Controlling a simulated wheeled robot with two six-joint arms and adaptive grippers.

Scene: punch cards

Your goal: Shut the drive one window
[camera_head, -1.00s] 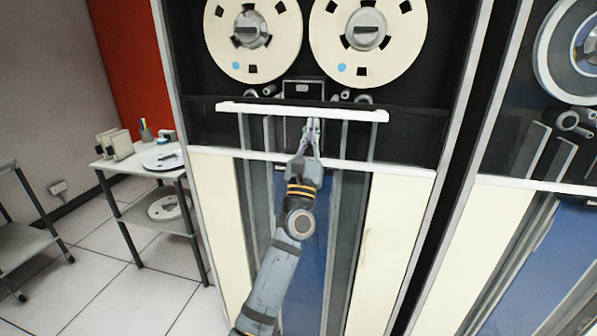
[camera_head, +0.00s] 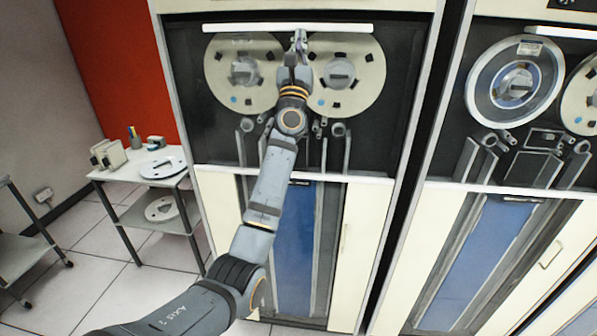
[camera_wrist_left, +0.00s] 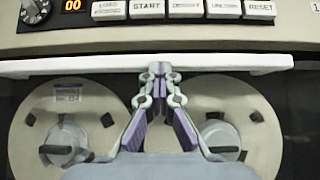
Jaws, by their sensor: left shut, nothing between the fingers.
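The drive one window is a clear sliding pane over two cream tape reels (camera_head: 346,75) on the middle cabinet. Its white top bar (camera_head: 240,28) is at the upper edge of the reel bay. My right gripper is not in view.
A second tape drive (camera_head: 515,85) stands close on the right. A side table (camera_head: 125,175) with small boxes and reels is at the left by the red wall (camera_head: 110,60). A cart (camera_head: 20,250) stands at the left edge. Tiled floor between is clear.

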